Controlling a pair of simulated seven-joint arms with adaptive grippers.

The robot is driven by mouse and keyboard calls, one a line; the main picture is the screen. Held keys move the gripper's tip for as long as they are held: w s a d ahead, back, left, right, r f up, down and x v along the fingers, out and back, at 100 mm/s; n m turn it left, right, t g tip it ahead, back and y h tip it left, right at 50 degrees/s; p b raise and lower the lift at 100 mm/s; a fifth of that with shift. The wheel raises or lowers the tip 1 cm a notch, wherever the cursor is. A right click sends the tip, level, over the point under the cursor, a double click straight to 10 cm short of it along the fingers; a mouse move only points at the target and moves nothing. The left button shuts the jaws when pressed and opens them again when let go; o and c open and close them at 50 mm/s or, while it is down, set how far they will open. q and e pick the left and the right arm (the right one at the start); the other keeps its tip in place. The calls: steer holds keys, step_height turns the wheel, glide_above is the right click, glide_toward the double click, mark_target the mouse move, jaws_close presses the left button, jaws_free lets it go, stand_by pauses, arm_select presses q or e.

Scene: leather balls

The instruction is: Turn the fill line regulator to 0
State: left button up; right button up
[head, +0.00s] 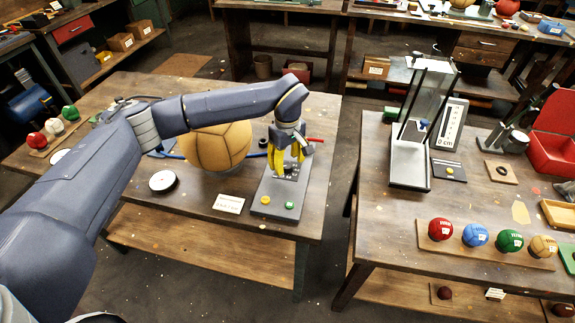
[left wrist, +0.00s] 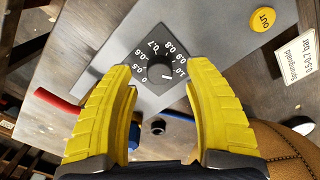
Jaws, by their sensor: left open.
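The regulator knob (left wrist: 160,72) is a small black dial on a dark square plate with white marks running from 0 through 0.5 to 1.0. Its white pointer is turned to the lower right, seemingly near the 1.0 side. In the head view the regulator (head: 290,169) sits on a grey panel (head: 268,199), partly hidden by the gripper. My left gripper (head: 289,156) points down over it. In the left wrist view its yellow fingers (left wrist: 158,68) are spread on either side of the knob, with clear gaps. My right gripper is not in view.
A large tan leather ball (head: 215,146) stands close left of the panel. A yellow OUT button (left wrist: 262,18) and a green button (head: 290,205) are on the panel's near end. A paper label (head: 229,203) lies beside it. The right table (head: 395,215) holds several small balls.

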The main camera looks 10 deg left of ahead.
arm_select(q)
steer(key=shift+f, duration=0.95)
steer(key=shift+c, duration=0.2)
jaws_close()
